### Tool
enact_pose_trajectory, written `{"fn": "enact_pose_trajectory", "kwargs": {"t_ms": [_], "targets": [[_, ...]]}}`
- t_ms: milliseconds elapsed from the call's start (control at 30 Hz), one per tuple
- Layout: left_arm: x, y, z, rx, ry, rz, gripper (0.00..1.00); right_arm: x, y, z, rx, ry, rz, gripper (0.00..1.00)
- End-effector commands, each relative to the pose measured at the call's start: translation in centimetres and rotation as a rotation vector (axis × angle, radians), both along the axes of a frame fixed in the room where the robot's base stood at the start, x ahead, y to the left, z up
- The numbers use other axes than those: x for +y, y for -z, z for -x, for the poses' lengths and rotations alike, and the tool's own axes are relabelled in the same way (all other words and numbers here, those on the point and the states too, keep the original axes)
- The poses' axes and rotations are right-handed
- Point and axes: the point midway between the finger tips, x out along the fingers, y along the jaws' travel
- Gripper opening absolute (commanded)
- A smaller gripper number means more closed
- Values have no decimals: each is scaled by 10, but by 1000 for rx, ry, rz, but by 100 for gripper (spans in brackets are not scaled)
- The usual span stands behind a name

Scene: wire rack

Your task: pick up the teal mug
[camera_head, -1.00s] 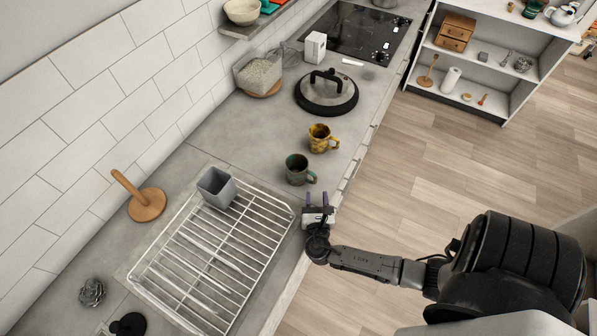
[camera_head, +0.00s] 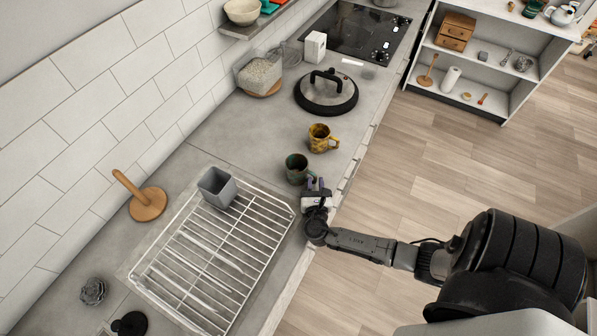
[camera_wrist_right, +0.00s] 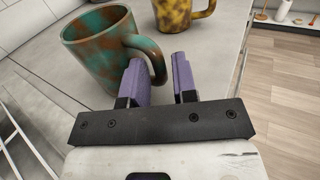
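The teal mug (camera_head: 296,170), mottled with brown, stands upright on the grey counter just beyond the wire rack. It also shows close up at the upper left of the right wrist view (camera_wrist_right: 98,48), its handle toward my gripper. My right gripper (camera_head: 317,185) is at the mug's near right side, low over the counter. In the wrist view its two purple fingers (camera_wrist_right: 160,76) are apart, with the mug's handle just ahead of and partly between them. The left finger hides part of the handle. Contact cannot be told. My left gripper is not in view.
A yellow mug (camera_head: 321,138) stands just beyond the teal one. The wire rack (camera_head: 262,236) holds a grey cup (camera_head: 216,187). A black-and-steel lid (camera_head: 326,95) lies farther back. The counter's front edge runs close on the right.

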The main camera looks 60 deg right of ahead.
Motion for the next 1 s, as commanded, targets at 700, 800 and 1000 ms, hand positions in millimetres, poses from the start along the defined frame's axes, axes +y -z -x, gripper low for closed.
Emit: {"fn": "enact_pose_trajectory", "kwargs": {"t_ms": [700, 800, 1000], "targets": [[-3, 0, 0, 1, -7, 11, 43, 0, -1, 0, -2, 0, 1, 0], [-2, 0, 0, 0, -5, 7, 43, 0, -1, 0, -1, 0, 0, 0], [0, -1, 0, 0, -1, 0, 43, 0, -5, 0, -2, 0, 1, 0]]}}
